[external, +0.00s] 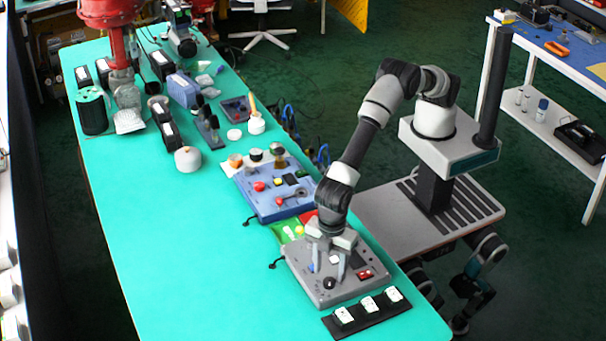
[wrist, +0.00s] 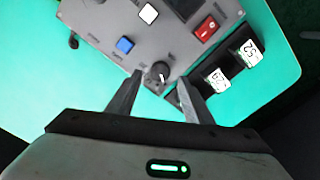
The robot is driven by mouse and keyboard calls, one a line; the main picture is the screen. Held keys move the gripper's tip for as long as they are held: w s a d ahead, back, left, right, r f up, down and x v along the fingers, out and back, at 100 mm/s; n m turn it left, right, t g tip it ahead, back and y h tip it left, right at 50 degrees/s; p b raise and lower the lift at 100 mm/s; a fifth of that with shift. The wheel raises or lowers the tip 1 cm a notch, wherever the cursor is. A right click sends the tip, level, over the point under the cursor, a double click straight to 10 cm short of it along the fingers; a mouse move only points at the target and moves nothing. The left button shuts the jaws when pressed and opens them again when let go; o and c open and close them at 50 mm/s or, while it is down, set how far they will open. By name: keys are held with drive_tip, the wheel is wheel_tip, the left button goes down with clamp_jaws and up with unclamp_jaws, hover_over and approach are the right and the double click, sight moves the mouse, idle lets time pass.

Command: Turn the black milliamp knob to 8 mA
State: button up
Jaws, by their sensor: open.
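The black milliamp knob (wrist: 159,73) with a white pointer line sits near the edge of a grey panel box (wrist: 100,22). The knob also shows in the external view (external: 329,283), on the front part of the grey box (external: 313,292). My gripper (wrist: 156,98) is open and points down at the box. In the wrist view the knob lies just beyond and between the two fingertips. I cannot tell whether a finger touches it. The scale marks around the knob are too small to read.
The grey box also carries a blue button (wrist: 125,45), a white button (wrist: 148,14) and a red rocker switch (wrist: 206,28). A black strip with white-labelled blocks (external: 368,311) lies beside it. A blue panel box (external: 270,211) stands behind. The green table is clear at left.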

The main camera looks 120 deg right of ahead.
sight(329, 281)
drive_tip(key=shift+f, duration=1.85)
drive_tip(key=c, duration=1.1)
drive_tip(key=shift+o, duration=0.2)
drive_tip(key=shift+m, duration=0.3)
drive_tip(key=shift+m+b, duration=0.65)
drive_tip(key=shift+m, duration=0.15)
drive_tip(key=shift+m+b, duration=0.5)
drive_tip(key=shift+m, duration=1.3)
